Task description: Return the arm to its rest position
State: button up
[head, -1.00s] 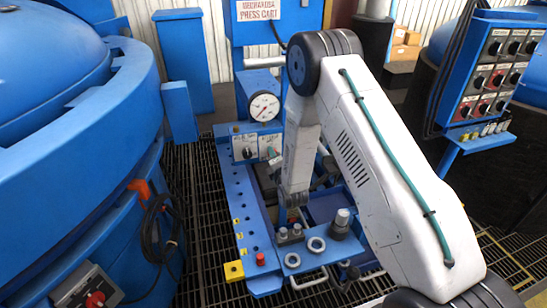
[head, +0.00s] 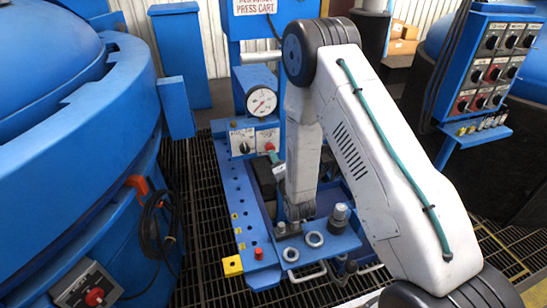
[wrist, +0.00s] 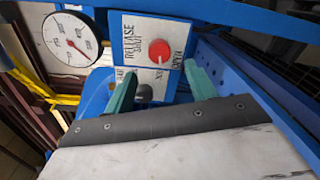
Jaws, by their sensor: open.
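My arm reaches over the blue press cart (head: 229,205) in the head view, bent at the elbow with its forearm pointing down. In the head view my gripper is mostly hidden behind the forearm. In the wrist view my gripper (wrist: 161,88) shows two green fingers spread apart with nothing held between them. Beyond the fingers is a white-labelled panel (wrist: 178,32) with a red release knob (wrist: 145,55).
The cart carries a pressure gauge (head: 261,102), a red button (head: 258,253), metal rings (head: 314,239) and a dark cylinder (head: 339,218). A large blue furnace body (head: 75,170) stands left. A switch panel (head: 499,62) stands right. Grating floor (head: 205,215) shows between furnace and cart.

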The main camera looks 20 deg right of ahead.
jog(key=shift+s, duration=0.4)
jog(key=s+f+m+g, duration=0.4)
jog(key=f+m+g, duration=0.15)
jog(key=f, duration=0.35)
jog(key=s+r+m+g, duration=0.2)
jog(key=s+m+g, duration=0.3)
jog(key=g, duration=0.1)
jog(key=s+d+r+m+g, duration=0.1)
jog(key=s+r+m, duration=0.4)
jog(key=s+r, duration=1)
jog(key=s+d+r+m+g, duration=0.2)
jog(key=s+r+m, duration=0.4)
jog(key=s+r, duration=1)
jog(key=shift+s+r+g, duration=0.2)
jog(key=shift+r+g, duration=0.65)
jog(key=shift+r, duration=2.5)
